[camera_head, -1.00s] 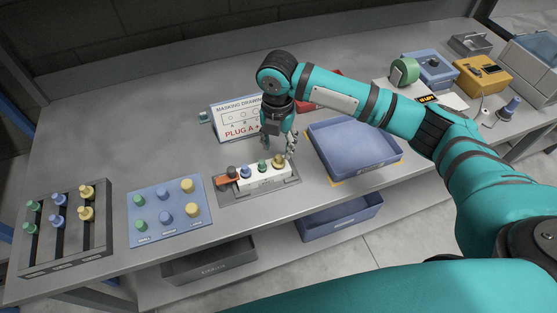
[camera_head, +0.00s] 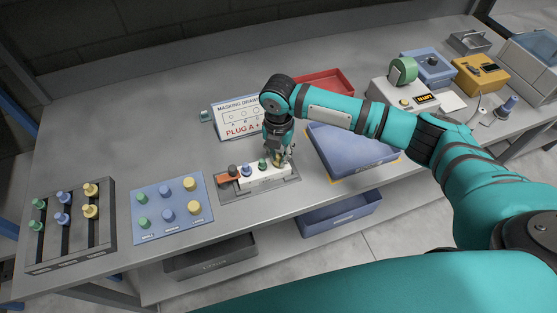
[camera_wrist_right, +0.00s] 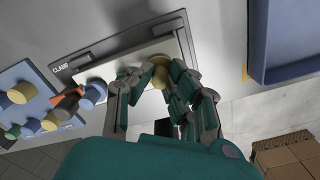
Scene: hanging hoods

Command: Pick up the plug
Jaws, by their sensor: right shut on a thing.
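My right gripper (camera_head: 280,158) points down at the right end of the white block (camera_head: 264,178) in the grey clamp fixture. It is shut on a yellow plug (camera_head: 276,160) there, which its fingers partly hide. In the right wrist view the fingers (camera_wrist_right: 163,82) close around the yellow plug (camera_wrist_right: 160,76), over the block. My left gripper is not in view.
An orange clamp part (camera_head: 228,182) is at the fixture's left end. A blue mat (camera_head: 151,208) and a dark rack (camera_head: 72,250) with several plugs lie to the left. A blue tray (camera_head: 350,150) stands close on the right. A drawing board (camera_head: 236,118) and a red tray (camera_head: 325,82) are behind.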

